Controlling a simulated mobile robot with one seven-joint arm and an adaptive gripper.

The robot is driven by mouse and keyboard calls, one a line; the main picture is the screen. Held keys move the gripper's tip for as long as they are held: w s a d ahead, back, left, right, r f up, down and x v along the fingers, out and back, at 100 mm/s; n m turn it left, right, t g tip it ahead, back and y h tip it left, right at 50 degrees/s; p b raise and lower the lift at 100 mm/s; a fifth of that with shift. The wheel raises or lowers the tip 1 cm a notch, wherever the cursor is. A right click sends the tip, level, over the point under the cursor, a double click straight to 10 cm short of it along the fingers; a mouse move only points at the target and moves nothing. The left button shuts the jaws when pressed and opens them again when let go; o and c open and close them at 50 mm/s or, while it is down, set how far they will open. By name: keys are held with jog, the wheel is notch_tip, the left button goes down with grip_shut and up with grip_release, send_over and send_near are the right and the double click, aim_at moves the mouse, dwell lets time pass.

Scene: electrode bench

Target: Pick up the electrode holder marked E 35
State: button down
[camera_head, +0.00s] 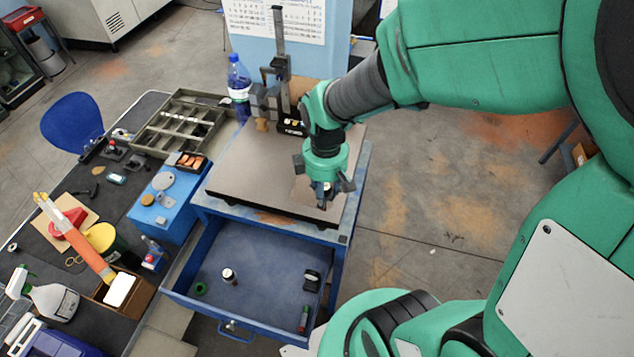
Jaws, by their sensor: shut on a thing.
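My gripper (323,203) points down over the right front part of the dark surface plate (242,168) on the blue cabinet. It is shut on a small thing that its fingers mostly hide. I cannot tell what that thing is or whether it touches the plate. No E 35 marking can be read anywhere in this view. A small dark-and-white cylinder (229,276) stands in the open blue drawer below, too small to identify.
The drawer (255,258) also holds a green ring (200,288), a black item (312,281) and a green-and-red cylinder (304,318). A height gauge (280,50) and a bottle (238,78) stand behind. A divided tray (178,122) lies left. Much of the plate is clear.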

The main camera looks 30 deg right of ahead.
jog(key=s+a, duration=0.1)
jog(key=s, duration=0.7)
jog(key=shift+s+r, duration=0.2)
jog(key=shift+r, duration=0.2)
